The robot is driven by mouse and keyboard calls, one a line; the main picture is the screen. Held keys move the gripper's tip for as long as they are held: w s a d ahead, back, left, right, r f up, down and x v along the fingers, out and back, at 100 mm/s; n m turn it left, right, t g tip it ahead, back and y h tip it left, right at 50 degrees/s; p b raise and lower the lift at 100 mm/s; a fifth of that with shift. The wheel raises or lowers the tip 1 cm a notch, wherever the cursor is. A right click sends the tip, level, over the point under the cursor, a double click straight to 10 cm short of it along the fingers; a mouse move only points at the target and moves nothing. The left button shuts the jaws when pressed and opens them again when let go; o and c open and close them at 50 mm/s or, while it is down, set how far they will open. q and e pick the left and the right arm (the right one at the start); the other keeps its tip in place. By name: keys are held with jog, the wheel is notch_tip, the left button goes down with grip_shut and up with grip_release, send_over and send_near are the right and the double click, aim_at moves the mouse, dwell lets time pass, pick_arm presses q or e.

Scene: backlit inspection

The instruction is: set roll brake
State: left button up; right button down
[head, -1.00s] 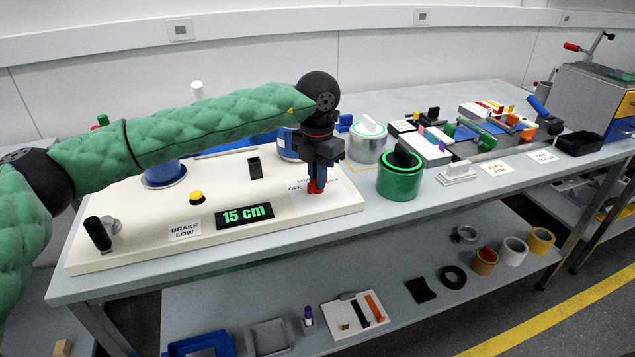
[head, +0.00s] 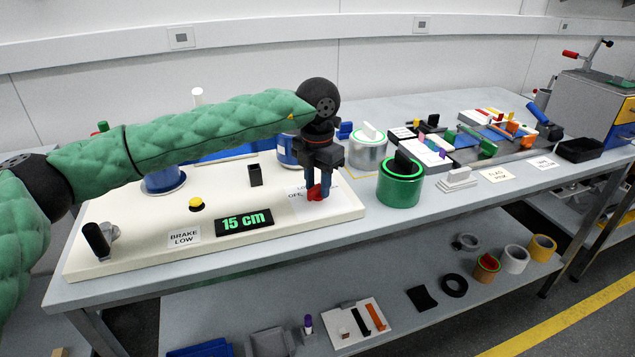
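A cream panel (head: 140,262) lies on the bench. My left gripper (head: 318,192) points down at the panel's right end. Its two fingers stand either side of a red knob (head: 315,193), close against it, and seem shut on it. A "BRAKE LOW" label (head: 184,236) and a display (head: 244,221) reading "15 cm" lie on the panel. A black-handled lever (head: 97,239) stands at its left end. My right gripper is not in view.
A yellow button (head: 196,204) and a black upright block (head: 255,175) are on the panel. My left arm crosses above the panel. The lower shelf holds several rolls and trays.

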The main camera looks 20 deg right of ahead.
aim_at(317, 185)
pick_arm(q)
jog(key=shift+r, duration=0.15)
notch_tip(317, 185, up, 8)
jog(key=shift+f+b, duration=0.25)
jog(key=shift+b, duration=0.1)
